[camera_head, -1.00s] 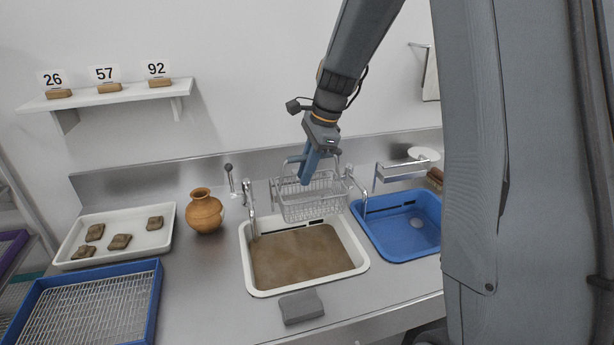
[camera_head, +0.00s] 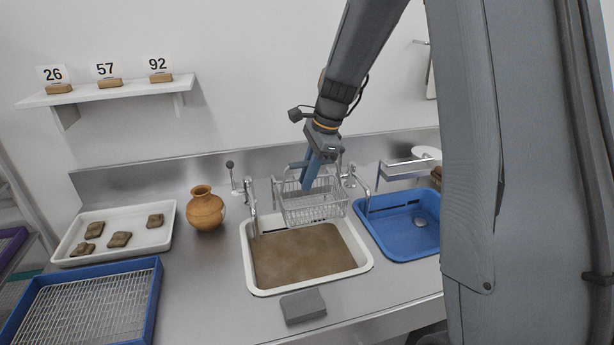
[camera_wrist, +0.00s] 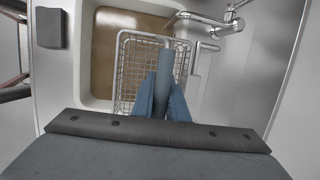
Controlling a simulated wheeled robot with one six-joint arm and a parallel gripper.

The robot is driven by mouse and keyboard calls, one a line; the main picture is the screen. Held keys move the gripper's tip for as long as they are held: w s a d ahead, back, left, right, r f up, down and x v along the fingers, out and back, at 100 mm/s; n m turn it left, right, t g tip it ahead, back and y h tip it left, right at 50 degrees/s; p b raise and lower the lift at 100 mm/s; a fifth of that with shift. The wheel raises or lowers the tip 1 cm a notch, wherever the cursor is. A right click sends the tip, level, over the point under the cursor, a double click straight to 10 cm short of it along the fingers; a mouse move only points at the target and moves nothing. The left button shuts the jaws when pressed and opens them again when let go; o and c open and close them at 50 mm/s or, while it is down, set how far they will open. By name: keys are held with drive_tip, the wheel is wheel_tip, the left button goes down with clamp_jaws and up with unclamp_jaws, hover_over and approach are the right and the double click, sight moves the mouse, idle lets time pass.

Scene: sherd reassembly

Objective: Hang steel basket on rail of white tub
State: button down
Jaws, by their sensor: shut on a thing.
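The steel basket (camera_head: 312,208) is a wire mesh basket over the back part of the white tub (camera_head: 365,262), which holds brown water. In the wrist view the basket (camera_wrist: 130,75) overlaps the tub's edge near a tap. My gripper (camera_head: 308,186) is at the basket's top and points down. It also shows in the wrist view (camera_wrist: 163,95), with its blue fingers shut on a part of the basket that they mostly hide. I cannot tell whether the basket touches the tub's rail.
A blue tub (camera_head: 405,240) stands right of the white tub. Taps (camera_head: 250,200) rise behind and beside it. A clay jug (camera_head: 206,209), a white tray (camera_head: 120,232) with several sherds and a blue rack (camera_head: 90,305) stand left. A grey block (camera_head: 303,306) lies in front.

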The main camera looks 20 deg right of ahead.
idle(0.4)
drive_tip(key=c, duration=1.7)
unclamp_jaws()
